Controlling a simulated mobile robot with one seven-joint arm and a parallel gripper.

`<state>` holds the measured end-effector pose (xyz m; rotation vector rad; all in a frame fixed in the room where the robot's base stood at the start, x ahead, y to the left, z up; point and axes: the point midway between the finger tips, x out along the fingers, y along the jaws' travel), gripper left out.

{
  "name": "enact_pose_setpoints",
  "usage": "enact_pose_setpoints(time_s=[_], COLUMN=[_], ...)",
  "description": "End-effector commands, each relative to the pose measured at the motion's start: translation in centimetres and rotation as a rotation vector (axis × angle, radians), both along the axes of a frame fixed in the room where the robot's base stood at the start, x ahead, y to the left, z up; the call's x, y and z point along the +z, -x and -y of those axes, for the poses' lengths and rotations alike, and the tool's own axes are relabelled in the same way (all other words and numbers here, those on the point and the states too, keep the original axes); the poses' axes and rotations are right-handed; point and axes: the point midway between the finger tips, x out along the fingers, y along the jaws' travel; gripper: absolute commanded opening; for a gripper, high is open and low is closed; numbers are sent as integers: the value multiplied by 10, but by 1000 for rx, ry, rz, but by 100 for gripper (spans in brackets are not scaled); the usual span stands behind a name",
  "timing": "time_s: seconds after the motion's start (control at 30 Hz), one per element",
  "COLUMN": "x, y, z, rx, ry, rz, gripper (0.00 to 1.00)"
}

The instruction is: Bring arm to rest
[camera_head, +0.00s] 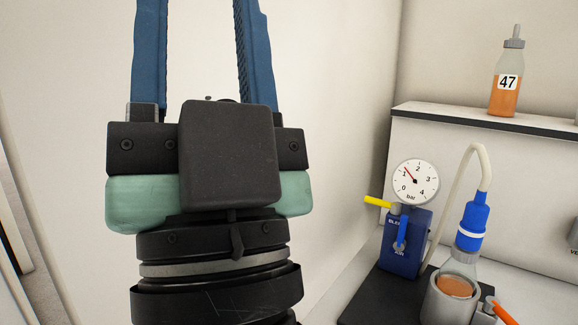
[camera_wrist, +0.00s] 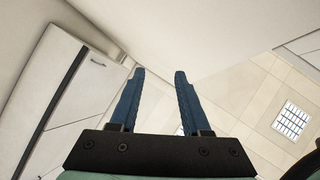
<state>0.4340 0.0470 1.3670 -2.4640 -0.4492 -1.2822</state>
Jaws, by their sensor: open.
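My gripper (camera_head: 202,50) stands large in the left half of the head view, with its two blue fingers pointing up and spread apart. The fingertips are cut off by the top edge there. In the wrist view my gripper (camera_wrist: 157,75) shows both blue fingers whole, apart and with nothing between them. It touches nothing that I can see. Behind it in the head view is a plain pale wall (camera_head: 330,60).
At right, a blue pressure unit (camera_head: 405,240) with a dial gauge (camera_head: 415,181) stands beside a blue-capped bottle (camera_head: 470,225) in a metal holder (camera_head: 450,307). Above, a bottle labelled 47 (camera_head: 507,82) stands on a white shelf (camera_head: 450,112).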

Motion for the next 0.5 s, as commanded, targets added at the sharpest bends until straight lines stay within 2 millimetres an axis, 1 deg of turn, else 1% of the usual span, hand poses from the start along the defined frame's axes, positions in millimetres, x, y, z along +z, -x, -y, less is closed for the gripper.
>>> enact_pose_setpoints(time_s=[0.03,0.07,0.1,0.17,0.2,0.37,0.5], x=[2,2,1,-1,21,66,107], y=[0,-1,-2,-2,-3,-5,-5], z=[13,21,33,53,50,48,48], rx=[-130,-205,-305,-449,-440,-429,-425], ry=[59,92,131,181,183,180,179], rz=[-29,-54,-87,-141,-144,-144,-145], gripper=[47,47,47,47,47,47,47])
